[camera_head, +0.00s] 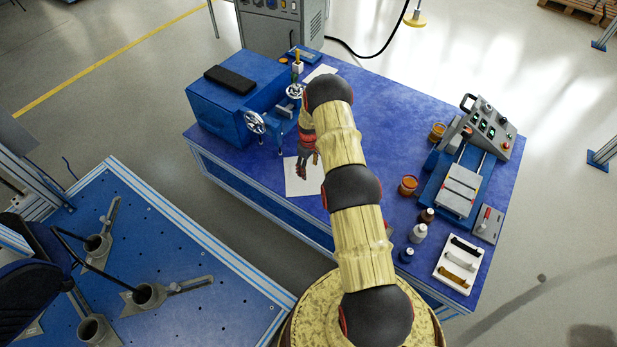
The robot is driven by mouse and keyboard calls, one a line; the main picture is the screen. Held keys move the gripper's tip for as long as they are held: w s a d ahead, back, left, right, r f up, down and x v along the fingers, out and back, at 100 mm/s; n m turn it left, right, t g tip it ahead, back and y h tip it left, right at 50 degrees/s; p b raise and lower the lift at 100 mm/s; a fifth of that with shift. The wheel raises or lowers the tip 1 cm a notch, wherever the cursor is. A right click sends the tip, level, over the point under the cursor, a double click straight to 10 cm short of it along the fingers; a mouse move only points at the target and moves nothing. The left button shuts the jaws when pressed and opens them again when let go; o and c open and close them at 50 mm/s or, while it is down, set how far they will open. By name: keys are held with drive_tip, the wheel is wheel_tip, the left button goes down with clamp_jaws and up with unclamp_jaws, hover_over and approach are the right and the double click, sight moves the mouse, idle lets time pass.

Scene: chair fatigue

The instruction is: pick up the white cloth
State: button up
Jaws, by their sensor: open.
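A flat white sheet (291,184), which looks like the white cloth, lies on the blue table near its front edge, left of my arm. My gripper (307,174) points down over this sheet and covers part of it. Its dark fingers are open, with nothing seen between them. I cannot tell whether the fingertips touch the sheet. My arm hides the sheet's right side. A second white sheet (318,73) lies farther back on the table, beside the blue machine; I cannot tell whether it is cloth or paper.
A blue machine (238,96) with handwheels stands left of the gripper. Right of my arm are orange jars (408,186), small bottles (419,233), a white tray (459,263) and a device with a control panel (489,128). Another blue bench (190,255) stands at the lower left.

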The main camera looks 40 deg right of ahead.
drive_tip(key=shift+f+b, duration=0.6)
drive_tip(key=shift+f, duration=0.6)
drive_tip(key=shift+f, duration=0.15)
drive_tip(key=shift+c, duration=0.2)
drive_tip(key=shift+s+a+f, duration=0.1)
drive_tip(key=shift+s+f, duration=0.15)
drive_tip(key=shift+s, duration=0.05)
clamp_jaws()
idle(0.8)
idle(0.5)
wheel_tip(320, 180, up, 12)
drive_tip(key=p, duration=0.5)
drive_tip(key=shift+w+r+p, duration=0.25)
drive_tip(key=shift+p, duration=0.1)
wheel_tip(320, 180, up, 9)
drive_tip(key=p, duration=0.4)
hover_over(309, 175)
drive_tip(key=shift+w, duration=0.2)
